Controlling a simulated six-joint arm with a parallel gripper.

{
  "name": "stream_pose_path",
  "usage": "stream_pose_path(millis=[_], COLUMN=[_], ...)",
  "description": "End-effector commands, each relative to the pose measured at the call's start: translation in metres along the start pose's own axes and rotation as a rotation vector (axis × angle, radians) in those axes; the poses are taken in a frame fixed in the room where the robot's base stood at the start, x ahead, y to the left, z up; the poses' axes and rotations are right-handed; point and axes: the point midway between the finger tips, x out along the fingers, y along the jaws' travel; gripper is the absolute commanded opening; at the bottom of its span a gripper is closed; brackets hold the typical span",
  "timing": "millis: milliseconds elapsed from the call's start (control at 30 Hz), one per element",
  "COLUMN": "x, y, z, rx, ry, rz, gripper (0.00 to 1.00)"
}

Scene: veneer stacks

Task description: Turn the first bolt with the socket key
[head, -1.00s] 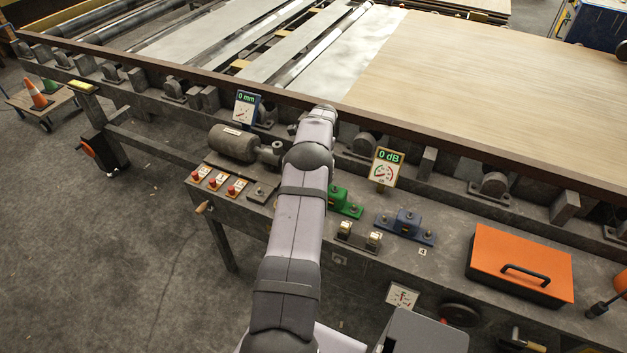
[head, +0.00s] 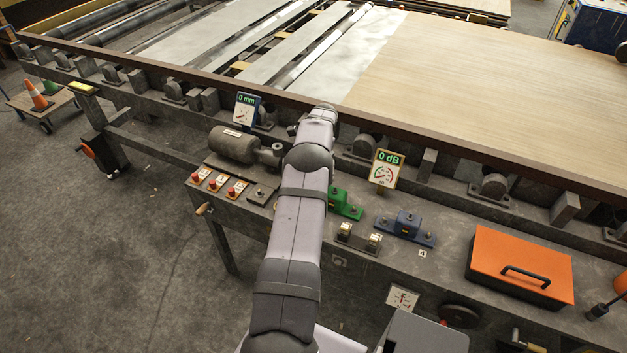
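A green bearing block (head: 343,201) stands on the bench, partly hidden behind my arm, with one bolt showing at its right end. A blue bearing block (head: 407,223) stands to its right with a bolt at each end, near a small tag reading 4 (head: 422,254). Other number tags are not visible, so I cannot tell which bolt is the first.
An orange toolbox (head: 520,264) takes up the bench's right side. A motor (head: 233,144) and red buttons (head: 217,182) are left of my arm. A 0 dB gauge (head: 385,169) and a 0 mm gauge (head: 246,109) stand along the frame. Veneer (head: 500,95) lies behind.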

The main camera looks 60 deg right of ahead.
Motion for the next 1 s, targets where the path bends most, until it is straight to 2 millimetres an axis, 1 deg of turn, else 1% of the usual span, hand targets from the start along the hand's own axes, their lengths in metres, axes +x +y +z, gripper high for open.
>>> stream_pose_path(millis=[1000], x=[-0.0055], y=[-0.0001], z=[0.0007], rx=[0.0], ry=[0.0], rz=[0.0], gripper=[0.0])
